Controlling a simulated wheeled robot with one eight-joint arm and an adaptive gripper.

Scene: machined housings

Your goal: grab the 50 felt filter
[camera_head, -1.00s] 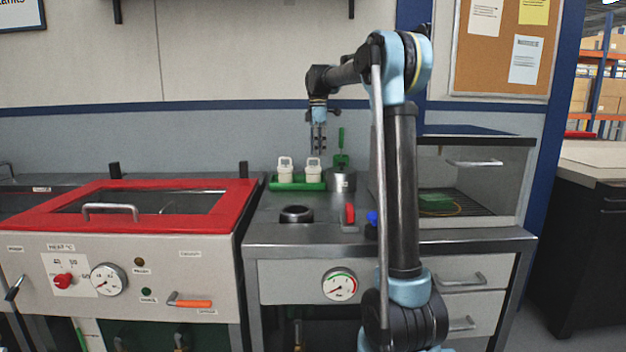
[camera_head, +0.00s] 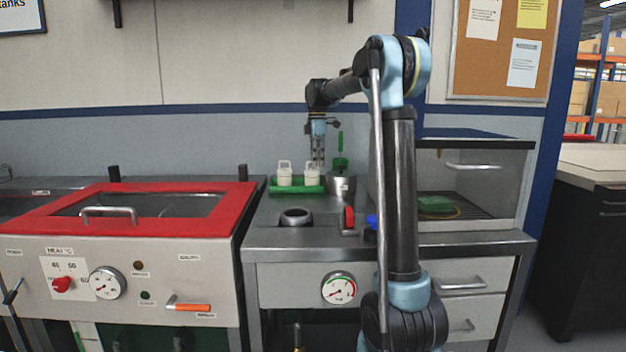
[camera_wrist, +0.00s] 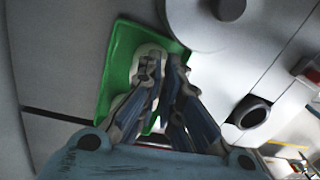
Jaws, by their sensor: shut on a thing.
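Two white blocks with looped handles stand on a green tray (camera_head: 297,189) on the steel bench. I take them for the felt filters, but I cannot read a 50 on either. The left filter (camera_head: 285,176) is free. My gripper (camera_head: 317,164) points down at the right filter (camera_head: 312,178) and is shut on its handle. In the wrist view, my gripper (camera_wrist: 164,66) reaches over the green tray (camera_wrist: 121,66), and the fingers hide much of the white filter (camera_wrist: 152,49). The filter appears to rest on the tray still.
A metal pot (camera_head: 341,186) with a green-handled tool stands right of the tray. A dark round port (camera_head: 296,216) and a red switch (camera_head: 349,219) are in front. A red-framed tank (camera_head: 215,226) is at left, a glass-fronted cabinet (camera_head: 480,180) at right.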

